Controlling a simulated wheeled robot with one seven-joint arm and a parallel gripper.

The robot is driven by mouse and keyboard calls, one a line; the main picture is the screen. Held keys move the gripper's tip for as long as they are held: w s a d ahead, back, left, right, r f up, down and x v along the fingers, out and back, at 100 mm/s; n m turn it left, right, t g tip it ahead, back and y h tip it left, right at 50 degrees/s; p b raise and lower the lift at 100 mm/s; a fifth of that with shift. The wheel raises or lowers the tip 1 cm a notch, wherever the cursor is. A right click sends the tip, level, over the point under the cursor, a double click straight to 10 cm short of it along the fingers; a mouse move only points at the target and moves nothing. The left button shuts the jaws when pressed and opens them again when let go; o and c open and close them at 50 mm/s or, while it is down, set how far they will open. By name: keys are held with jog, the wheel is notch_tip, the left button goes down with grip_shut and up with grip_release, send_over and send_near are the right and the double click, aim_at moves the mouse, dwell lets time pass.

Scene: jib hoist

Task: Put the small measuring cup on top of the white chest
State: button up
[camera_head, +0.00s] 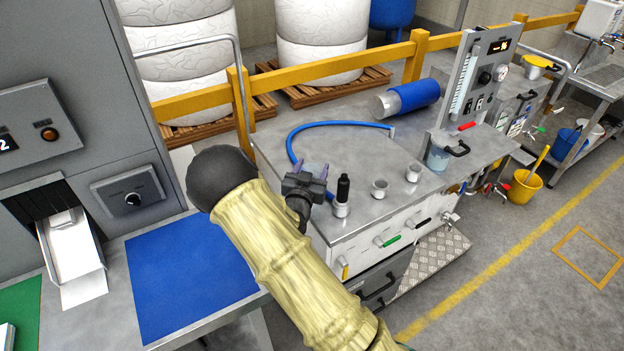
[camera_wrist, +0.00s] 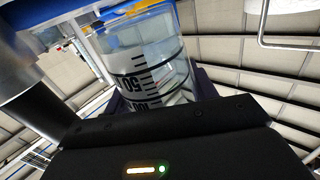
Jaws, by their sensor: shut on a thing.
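My gripper (camera_head: 312,170) is shut on the small measuring cup (camera_wrist: 150,65). The cup is clear, with black marks reading 50 and 100, and fills the upper middle of the wrist view between the purple fingers. In the head view the cup can hardly be made out at the fingertips. The white chest (camera_head: 362,253) has a white front with coloured handles and a grey metal top. My gripper appears over the left part of that top; its height above it is hard to tell.
On the chest's top are a blue hose (camera_head: 335,124), a black-topped piece (camera_head: 342,192) and two small metal cups (camera_head: 379,188). A larger clear jug (camera_head: 438,158) stands at the right by a gauge panel (camera_head: 470,80).

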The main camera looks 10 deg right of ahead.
jog(key=shift+f, duration=1.95)
jog(key=shift+f, duration=0.2)
jog(key=o, duration=1.1)
jog(key=shift+s+a+r, duration=0.1)
jog(key=shift+r, duration=0.15)
jog(key=shift+s+a+f, duration=0.1)
jog(key=shift+s, duration=0.1)
jog(key=b+v, duration=0.2)
jog(key=v, duration=0.9)
jog(key=shift+s, duration=0.2)
